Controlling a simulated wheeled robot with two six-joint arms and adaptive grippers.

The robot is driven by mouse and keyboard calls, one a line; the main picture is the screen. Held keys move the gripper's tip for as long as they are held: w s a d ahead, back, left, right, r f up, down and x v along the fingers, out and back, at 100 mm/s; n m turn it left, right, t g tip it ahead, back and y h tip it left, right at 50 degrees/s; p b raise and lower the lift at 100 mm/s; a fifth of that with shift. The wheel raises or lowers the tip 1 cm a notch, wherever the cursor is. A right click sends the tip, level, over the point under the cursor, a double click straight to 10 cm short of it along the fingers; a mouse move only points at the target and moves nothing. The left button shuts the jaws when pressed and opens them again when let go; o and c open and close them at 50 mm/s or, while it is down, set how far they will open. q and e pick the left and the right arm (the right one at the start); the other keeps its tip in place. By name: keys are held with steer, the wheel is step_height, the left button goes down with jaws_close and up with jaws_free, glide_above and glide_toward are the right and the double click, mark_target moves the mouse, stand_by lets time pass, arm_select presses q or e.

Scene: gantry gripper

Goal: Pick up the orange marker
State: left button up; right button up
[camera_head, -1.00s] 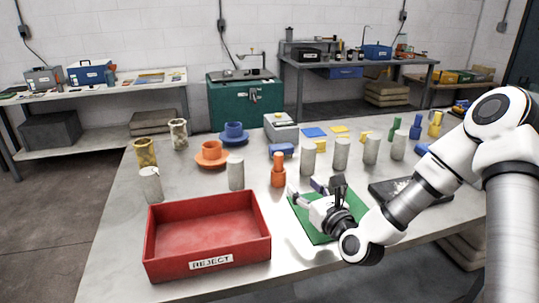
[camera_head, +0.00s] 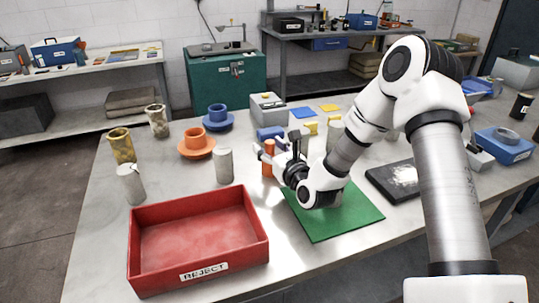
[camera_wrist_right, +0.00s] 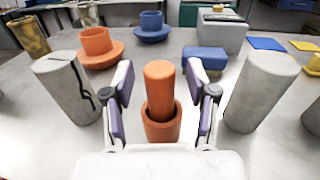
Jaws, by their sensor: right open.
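The orange marker (camera_wrist_right: 160,85) stands upright in an orange cup-like base (camera_wrist_right: 162,125) in the right wrist view, between the two fingers. In the head view the marker (camera_head: 267,158) is partly hidden by my right gripper (camera_head: 268,157). My right gripper is open, with a finger on each side of the marker (camera_wrist_right: 160,95); visible gaps separate the fingers from it. My left gripper is not in view.
Grey cylinders stand left (camera_wrist_right: 66,88) and right (camera_wrist_right: 259,92) of the fingers. A red REJECT tray (camera_head: 198,198) lies at the front left, a green mat (camera_head: 345,222) under my right arm. An orange cup on a saucer (camera_head: 196,145) and a blue box (camera_wrist_right: 205,58) stand behind.

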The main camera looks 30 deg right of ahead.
steer(key=shift+s, duration=0.1)
jaws_close()
steer(key=shift+r, duration=0.1)
